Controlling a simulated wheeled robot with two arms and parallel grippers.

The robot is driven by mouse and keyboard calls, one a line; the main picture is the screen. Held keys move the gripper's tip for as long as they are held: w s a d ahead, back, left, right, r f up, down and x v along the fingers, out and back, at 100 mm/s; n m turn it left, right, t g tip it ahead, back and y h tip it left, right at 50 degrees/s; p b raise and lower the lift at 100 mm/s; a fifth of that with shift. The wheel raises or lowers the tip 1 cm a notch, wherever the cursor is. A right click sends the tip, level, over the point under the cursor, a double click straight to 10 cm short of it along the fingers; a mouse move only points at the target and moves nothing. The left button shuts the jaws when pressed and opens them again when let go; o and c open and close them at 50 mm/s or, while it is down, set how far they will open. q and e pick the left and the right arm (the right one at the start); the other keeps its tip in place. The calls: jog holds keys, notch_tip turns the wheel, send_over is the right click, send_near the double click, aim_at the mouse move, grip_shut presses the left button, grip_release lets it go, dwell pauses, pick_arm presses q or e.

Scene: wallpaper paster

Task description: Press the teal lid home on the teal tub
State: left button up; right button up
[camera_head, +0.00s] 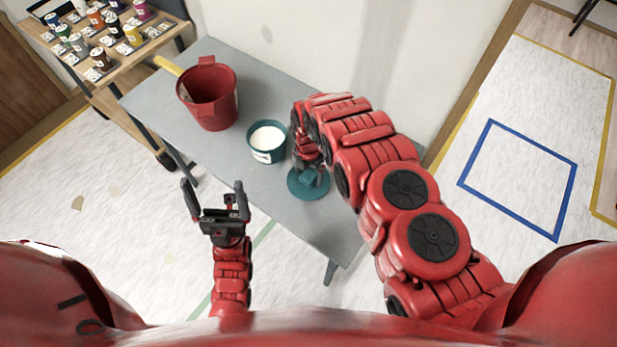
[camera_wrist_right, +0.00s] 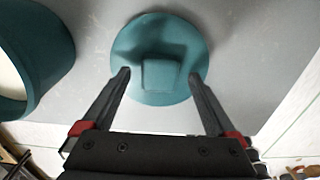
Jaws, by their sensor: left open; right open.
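The teal tub (camera_head: 267,152) stands open on the grey table, with white contents showing inside. Part of it also shows at the left edge of the right wrist view (camera_wrist_right: 38,60). The teal lid (camera_head: 308,187) lies on the table beside the tub, apart from it, its block-shaped knob upward. In the right wrist view the lid (camera_wrist_right: 135,45) lies ahead of my right gripper (camera_wrist_right: 160,76). That gripper's open fingers are on either side of the knob, without visible contact. My left gripper (camera_head: 215,190) is open and empty, in front of the table's near edge.
A red bucket (camera_head: 210,95) stands on the grey table (camera_head: 240,190), left of the tub. A wooden rack (camera_head: 110,60) with several small paint pots is at the upper left. The wall runs along the table's far side. Blue tape (camera_head: 520,180) marks the floor at right.

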jog(key=c, duration=1.4)
jog(key=shift+c, duration=0.2)
jog(key=shift+r, duration=0.15)
